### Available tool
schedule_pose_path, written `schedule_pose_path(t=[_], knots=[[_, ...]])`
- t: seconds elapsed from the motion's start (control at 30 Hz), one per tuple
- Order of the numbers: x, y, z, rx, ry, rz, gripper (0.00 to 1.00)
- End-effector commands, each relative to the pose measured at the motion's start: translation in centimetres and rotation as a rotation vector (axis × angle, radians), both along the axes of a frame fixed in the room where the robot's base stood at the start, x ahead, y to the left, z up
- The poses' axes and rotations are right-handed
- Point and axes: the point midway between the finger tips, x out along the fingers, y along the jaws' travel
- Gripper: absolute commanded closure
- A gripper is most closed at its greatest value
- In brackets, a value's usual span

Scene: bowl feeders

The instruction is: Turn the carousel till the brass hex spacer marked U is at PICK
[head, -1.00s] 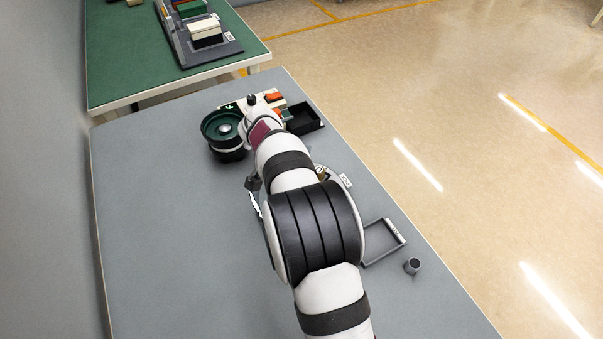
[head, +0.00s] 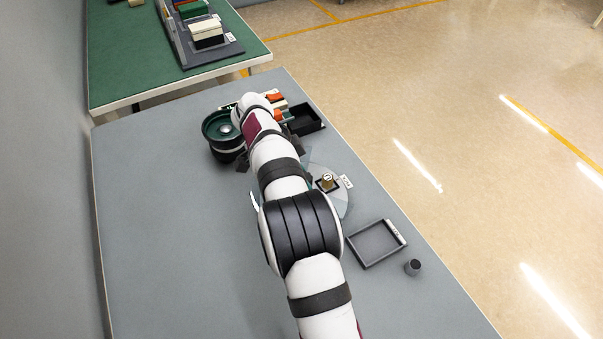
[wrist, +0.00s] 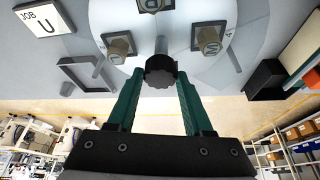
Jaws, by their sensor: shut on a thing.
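In the wrist view the green fingers of my gripper (wrist: 160,85) are shut on a black ribbed knob (wrist: 160,71) at the carousel's middle. The pale round carousel (wrist: 180,55) carries brass hex spacers on dark square seats. One spacer is at left (wrist: 119,45), one at right (wrist: 208,40), and one at the top edge (wrist: 152,5) is cut off. Their top marks are not clearly readable. In the head view one brass spacer (head: 327,181) shows on the carousel beside a small white label (head: 347,181). My arm hides the gripper and knob there.
A white JOB U card (wrist: 42,20) lies at the upper left in the wrist view. In the head view an empty grey tray (head: 376,243) and a small dark cup (head: 413,266) stand at right. A green bowl feeder (head: 221,130) and a black bin (head: 304,119) are at the back.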

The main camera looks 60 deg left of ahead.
Motion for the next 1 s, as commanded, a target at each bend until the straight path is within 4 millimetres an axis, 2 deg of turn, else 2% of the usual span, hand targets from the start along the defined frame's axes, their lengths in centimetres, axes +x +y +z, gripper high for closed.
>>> schedule_pose_path(t=[0.73, 0.77, 0.9, 1.0], knots=[[-0.23, 0.02, -0.07, -0.001, 0.005, -0.04, 1.0], [-0.22, 0.02, -0.07, -0.001, 0.005, -0.04, 0.44], [-0.14, 0.02, -0.05, 0.0, 0.003, -0.039, 0.19], [-0.1, 0.02, -0.04, -0.001, 0.002, -0.039, 0.19]])
